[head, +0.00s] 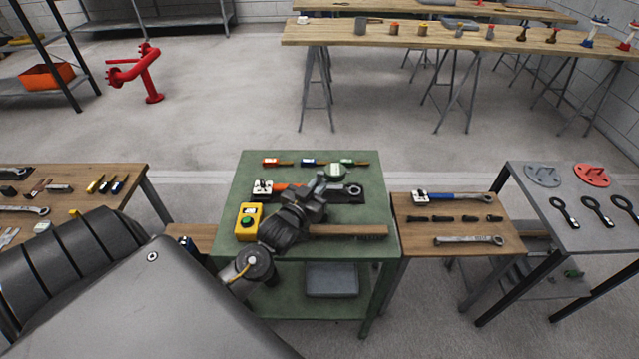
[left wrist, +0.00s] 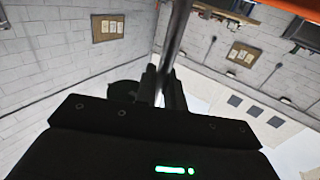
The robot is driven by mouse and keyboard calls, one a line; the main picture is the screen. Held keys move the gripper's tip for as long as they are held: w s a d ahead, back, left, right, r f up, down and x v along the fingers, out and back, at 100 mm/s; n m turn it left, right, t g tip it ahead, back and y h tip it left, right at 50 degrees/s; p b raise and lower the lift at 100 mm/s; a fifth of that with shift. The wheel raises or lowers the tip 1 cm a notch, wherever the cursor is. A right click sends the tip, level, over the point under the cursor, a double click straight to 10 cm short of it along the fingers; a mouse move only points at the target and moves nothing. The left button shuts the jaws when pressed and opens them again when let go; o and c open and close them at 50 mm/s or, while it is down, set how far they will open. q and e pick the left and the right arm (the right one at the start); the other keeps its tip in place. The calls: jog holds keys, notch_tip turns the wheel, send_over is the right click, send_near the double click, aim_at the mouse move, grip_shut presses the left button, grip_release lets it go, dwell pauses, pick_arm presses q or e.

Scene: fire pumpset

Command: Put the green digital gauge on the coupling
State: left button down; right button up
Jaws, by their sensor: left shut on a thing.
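My left gripper (head: 318,188) is over the green table (head: 220,290), its arm coming in from the lower left. In the left wrist view the gripper (left wrist: 163,85) is shut on a grey rod-like thing (left wrist: 178,35) that runs up out of the picture. A small green and white thing (head: 337,171) shows just behind the gripper in the head view; it may be the green digital gauge, but I cannot tell whether it is held. A green-marked piece (head: 347,162) lies at the table's back right. I cannot single out the coupling. My right gripper is not in view.
A red-marked piece (head: 270,162) and a blue-marked piece (head: 308,162) lie at the back. A yellow button box (head: 250,222) and a wooden-handled brush (head: 348,231) are near the gripper. A wooden side table (head: 425,235) holds tools. Open floor lies behind.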

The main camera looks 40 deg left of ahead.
pick_arm(q)
jog(key=c, duration=1.9)
grip_release()
jog(key=shift+f, duration=0.1)
jog(key=shift+c, duration=0.2)
jog(key=o, duration=0.4)
jog(key=shift+o, duration=0.2)
jog(key=shift+r, duration=0.2)
jog(key=s+d+b, duration=0.1)
jog(key=s+b, duration=0.1)
jog(key=s, duration=1)
jog(key=shift+d, duration=0.3)
